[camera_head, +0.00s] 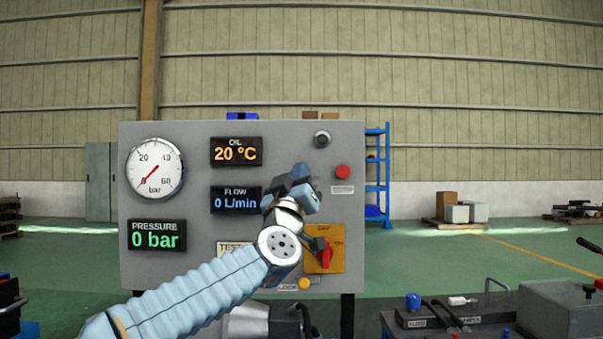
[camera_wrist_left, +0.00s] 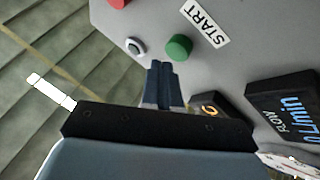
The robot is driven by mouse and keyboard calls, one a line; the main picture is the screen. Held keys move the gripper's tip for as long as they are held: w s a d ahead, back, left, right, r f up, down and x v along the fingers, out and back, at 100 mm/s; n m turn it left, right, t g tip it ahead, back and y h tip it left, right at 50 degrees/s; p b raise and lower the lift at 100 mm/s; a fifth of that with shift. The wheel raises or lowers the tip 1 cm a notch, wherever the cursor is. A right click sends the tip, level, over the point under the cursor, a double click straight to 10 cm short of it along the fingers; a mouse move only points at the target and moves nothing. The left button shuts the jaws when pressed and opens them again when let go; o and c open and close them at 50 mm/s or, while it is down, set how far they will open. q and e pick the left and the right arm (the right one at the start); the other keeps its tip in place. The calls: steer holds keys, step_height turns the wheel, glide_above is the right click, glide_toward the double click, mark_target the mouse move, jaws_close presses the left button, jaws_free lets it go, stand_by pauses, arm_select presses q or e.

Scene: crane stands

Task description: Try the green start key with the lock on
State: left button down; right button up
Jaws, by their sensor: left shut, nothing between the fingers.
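The green start key (camera_wrist_left: 179,47) is a round button on the grey panel, beside the START label (camera_wrist_left: 204,24) in the left wrist view. My left gripper hides it in the head view. My left gripper (camera_head: 303,172) is in front of the panel's upper right part. In the left wrist view its fingers (camera_wrist_left: 162,68) are shut and empty, with the tips just short of the green key in the picture; I cannot tell whether they touch. A yellow round lamp or button (camera_head: 304,283) sits by the LOCK label. My right gripper is not in view.
A red button (camera_head: 343,172) and a ringed grey round fitting (camera_head: 322,139) are close by. A red rotary switch (camera_head: 326,253) is on a yellow plate below. The pressure display (camera_head: 157,235) reads 0 bar. A bench with tools (camera_head: 440,318) stands at the lower right.

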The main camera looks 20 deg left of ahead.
arm_select(q)
steer(key=shift+w, duration=0.1)
stand_by(0.7)
steer(key=shift+w+a, duration=0.1)
steer(key=shift+w, duration=0.2)
steer(key=shift+w+a, duration=0.15)
steer(key=shift+w, duration=0.3)
stand_by(0.8)
steer(key=shift+s, duration=0.1)
steer(key=shift+s+d, duration=0.25)
steer(key=shift+s, duration=0.5)
steer(key=shift+s+d+b, duration=0.25)
steer(key=shift+s, duration=0.55)
steer(key=shift+s+d+b, duration=0.2)
steer(key=shift+s+b, duration=0.05)
steer(key=shift+s, duration=0.55)
steer(key=shift+s+d+b, duration=0.25)
steer(key=shift+s, duration=0.55)
